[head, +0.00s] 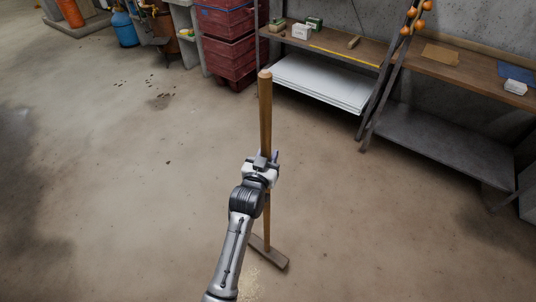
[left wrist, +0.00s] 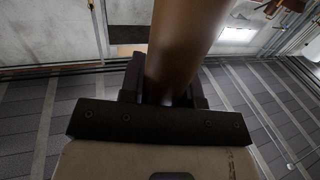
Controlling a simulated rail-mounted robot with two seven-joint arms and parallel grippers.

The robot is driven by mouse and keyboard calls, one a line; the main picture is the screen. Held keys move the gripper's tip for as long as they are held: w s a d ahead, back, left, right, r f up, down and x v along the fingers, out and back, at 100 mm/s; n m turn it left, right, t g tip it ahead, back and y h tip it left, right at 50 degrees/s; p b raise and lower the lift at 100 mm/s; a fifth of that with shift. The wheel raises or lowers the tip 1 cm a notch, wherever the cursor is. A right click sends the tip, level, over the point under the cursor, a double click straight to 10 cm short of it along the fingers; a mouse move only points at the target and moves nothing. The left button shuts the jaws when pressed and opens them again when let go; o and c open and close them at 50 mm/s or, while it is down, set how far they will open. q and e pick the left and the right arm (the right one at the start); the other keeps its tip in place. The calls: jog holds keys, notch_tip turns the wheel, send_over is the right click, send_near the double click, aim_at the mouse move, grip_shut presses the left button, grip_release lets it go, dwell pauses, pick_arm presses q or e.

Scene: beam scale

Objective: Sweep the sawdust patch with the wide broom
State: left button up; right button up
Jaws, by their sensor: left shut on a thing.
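The wide broom stands near upright in the middle of the head view, with a wooden handle (head: 265,110) and a flat brown head (head: 268,252) low at the floor. My left gripper (head: 263,162) is shut on the handle around its middle. In the left wrist view the handle (left wrist: 185,45) rises between the two dark fingers (left wrist: 165,90). A pale, speckled patch (head: 250,279), which looks like sawdust, lies on the floor just below the broom head in the picture, partly beside my arm. Whether the bristles touch the floor is unclear. My right gripper is not in view.
A workbench (head: 335,48) with a white lower shelf (head: 318,84) stands behind the broom, and another bench (head: 445,72) at right. Red crates (head: 230,50) and a blue gas cylinder (head: 124,28) are at the back. Dark stains (head: 160,101) mark the open floor at left.

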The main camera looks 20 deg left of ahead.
pick_arm(q)
jog(key=shift+f, duration=0.2)
jog(key=s+a+p, duration=0.2)
jog(key=s+p, duration=0.4)
jog(key=s, duration=0.3)
jog(key=shift+a+p, duration=0.35)
jog(key=shift+a, duration=0.05)
jog(key=s+a+p, duration=0.1)
jog(key=s+p, duration=0.1)
jog(key=s, duration=0.2)
jog(key=s+a+p, duration=0.1)
jog(key=s+p, duration=0.1)
jog(key=s, duration=0.2)
jog(key=s+a+p, duration=0.1)
jog(key=s+p, duration=0.1)
jog(key=s, duration=0.2)
jog(key=shift+s+a, duration=0.15)
jog(key=shift+a, duration=0.25)
jog(key=s+a+p, duration=0.4)
jog(key=s, duration=1)
jog(key=shift+a, duration=0.15)
jog(key=s, duration=0.1)
jog(key=s+a, duration=0.1)
jog(key=s, duration=0.1)
jog(key=shift+f+p, duration=0.1)
jog(key=shift+p, duration=0.3)
jog(key=shift+w, duration=0.15)
